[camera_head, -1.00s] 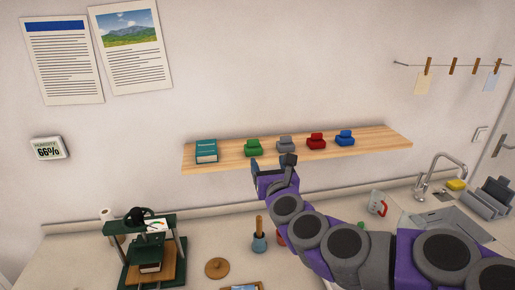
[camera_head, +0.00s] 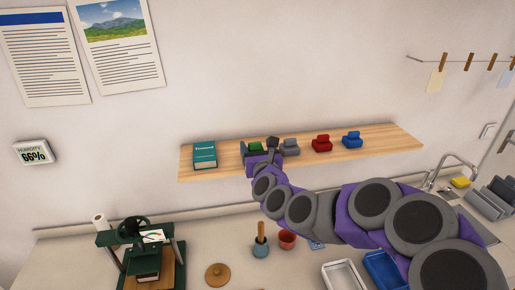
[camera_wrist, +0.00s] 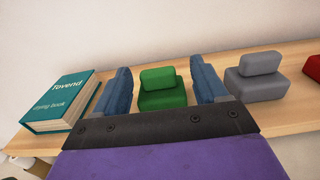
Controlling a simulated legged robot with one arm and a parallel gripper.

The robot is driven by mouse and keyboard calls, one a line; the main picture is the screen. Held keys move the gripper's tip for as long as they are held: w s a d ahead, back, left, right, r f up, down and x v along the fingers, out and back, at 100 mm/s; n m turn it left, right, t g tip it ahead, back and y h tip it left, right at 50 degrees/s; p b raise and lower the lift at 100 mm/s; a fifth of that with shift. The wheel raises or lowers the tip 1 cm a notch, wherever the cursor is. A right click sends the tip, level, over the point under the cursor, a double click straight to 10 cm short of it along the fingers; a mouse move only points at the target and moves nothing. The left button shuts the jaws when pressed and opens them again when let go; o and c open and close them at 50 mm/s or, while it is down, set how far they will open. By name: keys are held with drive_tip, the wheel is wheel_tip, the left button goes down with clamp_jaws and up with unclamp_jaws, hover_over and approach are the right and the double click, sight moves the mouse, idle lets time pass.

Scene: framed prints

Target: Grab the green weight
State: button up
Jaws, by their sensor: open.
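The green weight (camera_wrist: 162,88) stands upright on the wooden shelf, between the teal book and the grey weight. In the wrist view it shows between the two blue fingers of my gripper (camera_wrist: 162,92), with a gap on each side. In the head view my gripper (camera_head: 259,147) is at the shelf and covers part of the green weight (camera_head: 254,146). My gripper is open and holds nothing. The lower front of the weight is partly hidden by the gripper's dark palm in the wrist view.
The wooden shelf (camera_head: 385,143) also holds a teal book (camera_head: 204,154) to the left, and a grey weight (camera_head: 290,146), a red weight (camera_head: 322,143) and a blue weight (camera_head: 352,139) to the right. The wall is behind. A counter with a green press (camera_head: 140,245) lies below.

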drive_tip(key=shift+w+a, duration=0.9)
drive_tip(key=shift+d, duration=0.4)
drive_tip(key=shift+d+r, duration=0.1)
drive_tip(key=shift+d, duration=0.4)
drive_tip(key=shift+c, duration=1.4)
drive_tip(key=c, duration=0.3)
drive_tip(key=shift+s+a, duration=0.1)
drive_tip(key=shift+a, duration=0.45)
drive_tip(key=c, duration=0.5)
clamp_jaws()
